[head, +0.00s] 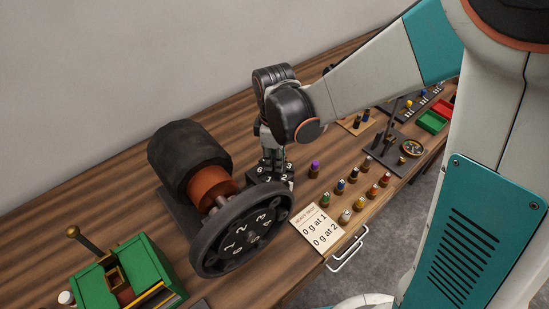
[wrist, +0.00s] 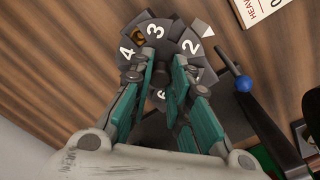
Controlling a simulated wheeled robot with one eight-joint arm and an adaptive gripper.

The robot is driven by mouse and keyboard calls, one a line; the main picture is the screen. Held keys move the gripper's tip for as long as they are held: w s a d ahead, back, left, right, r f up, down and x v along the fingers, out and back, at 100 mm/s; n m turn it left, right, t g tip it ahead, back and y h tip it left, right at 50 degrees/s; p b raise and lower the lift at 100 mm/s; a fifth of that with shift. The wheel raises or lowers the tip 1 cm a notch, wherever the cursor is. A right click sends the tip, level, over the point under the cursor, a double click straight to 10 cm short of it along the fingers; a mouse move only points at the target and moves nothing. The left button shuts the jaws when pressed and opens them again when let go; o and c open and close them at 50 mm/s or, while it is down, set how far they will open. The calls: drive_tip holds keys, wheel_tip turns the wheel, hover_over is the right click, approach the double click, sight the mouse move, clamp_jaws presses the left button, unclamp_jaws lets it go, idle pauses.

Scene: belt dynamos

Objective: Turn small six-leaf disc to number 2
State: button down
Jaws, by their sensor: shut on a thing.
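The small six-leaf disc (head: 283,181) is dark with white numbers and sits on the bench behind the big wheel. In the wrist view the disc (wrist: 183,29) shows 4 at left, 2 at right and 6 toward me; other numbers are partly covered. A small pale marker (wrist: 206,29) lies at the disc's edge near the 2. My gripper (head: 273,160) points down over the disc. In the wrist view my gripper (wrist: 163,62) has its fingers close together at the disc's middle, shut on it. The fingers hide the exact grip.
A big dark numbered wheel (head: 203,244) with a brown-and-black drum (head: 180,155) stands close to the left. A card (head: 318,228) reads "0 g at 1" and "0 g at 2". Several coloured pegs stand right. A blue-knobbed lever (wrist: 243,84) is near the disc. A green box (head: 104,285) stands front left.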

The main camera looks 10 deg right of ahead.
drive_tip(key=c, duration=1.5)
unclamp_jaws()
drive_tip(key=shift+o, duration=0.2)
